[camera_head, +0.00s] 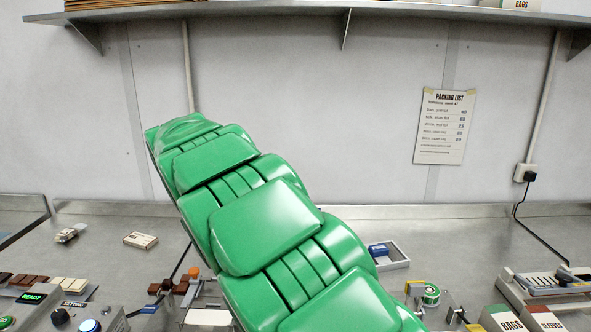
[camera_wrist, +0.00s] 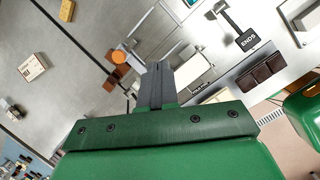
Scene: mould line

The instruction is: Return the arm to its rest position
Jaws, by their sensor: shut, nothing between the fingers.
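My green arm (camera_head: 265,225) stretches across the head view from the lower right up to the upper left, raised over the bench and hiding much of its middle. My gripper (camera_wrist: 158,72) shows only in the wrist view, where its two grey fingers lie together with nothing between them. It points down over the metal bench (camera_wrist: 85,35). An orange round piece (camera_wrist: 119,57) lies just left of the fingertips. I cannot tell the height of the fingers above the bench. My gripper does not show in the head view.
A shelf (camera_head: 250,10) runs along the wall above. A packing list (camera_head: 441,127) hangs at the right. A small box (camera_head: 140,240) lies at the left, and a grey tray (camera_head: 402,262) stands right of my arm. Brown blocks (camera_wrist: 261,70) lie right of my gripper.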

